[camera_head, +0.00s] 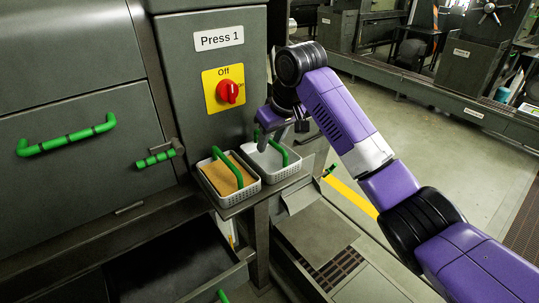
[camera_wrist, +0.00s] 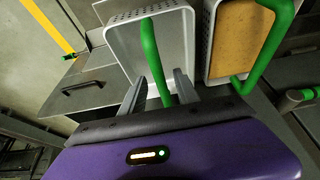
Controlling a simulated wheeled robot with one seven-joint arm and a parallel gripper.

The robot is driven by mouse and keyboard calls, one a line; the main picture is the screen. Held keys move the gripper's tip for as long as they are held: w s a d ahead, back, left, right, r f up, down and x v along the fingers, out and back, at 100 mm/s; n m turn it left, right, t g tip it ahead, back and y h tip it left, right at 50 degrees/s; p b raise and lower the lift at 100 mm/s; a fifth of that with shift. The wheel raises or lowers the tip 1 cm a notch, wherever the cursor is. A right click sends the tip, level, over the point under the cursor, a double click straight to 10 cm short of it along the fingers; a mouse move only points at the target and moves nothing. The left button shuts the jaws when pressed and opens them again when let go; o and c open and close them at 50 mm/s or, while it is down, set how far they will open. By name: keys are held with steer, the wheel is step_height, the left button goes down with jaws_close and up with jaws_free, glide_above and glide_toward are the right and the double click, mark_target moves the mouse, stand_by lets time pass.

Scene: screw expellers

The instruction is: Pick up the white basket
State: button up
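Two white perforated baskets with green handles stand side by side on a small ledge. The right one, the empty basket (camera_head: 284,174), also shows in the wrist view (camera_wrist: 122,48) with a bare pale inside. The left one, the filled basket (camera_head: 240,195), holds tan material and shows at right in the wrist view (camera_wrist: 211,40). My gripper (camera_wrist: 159,92) is open, with its two fingers on either side of the empty basket's green handle (camera_wrist: 153,60) and gaps visible between. In the head view, my gripper (camera_head: 266,141) is at the empty basket, its fingertips partly hidden.
The ledge (camera_head: 240,210) juts from a grey press with a red switch (camera_head: 229,92) and a "Press 1" label just behind the baskets. A green lever handle (camera_head: 156,158) is left of the filled basket. Open floor with a yellow line (camera_head: 352,195) lies right.

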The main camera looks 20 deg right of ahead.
mark_target(269, 143)
steer(key=shift+x, duration=1.7)
steer(key=shift+s+a, duration=0.1)
jaws_close()
step_height(269, 143, up, 10)
steer(key=shift+f+b, duration=0.1)
steer(key=shift+b, duration=0.3)
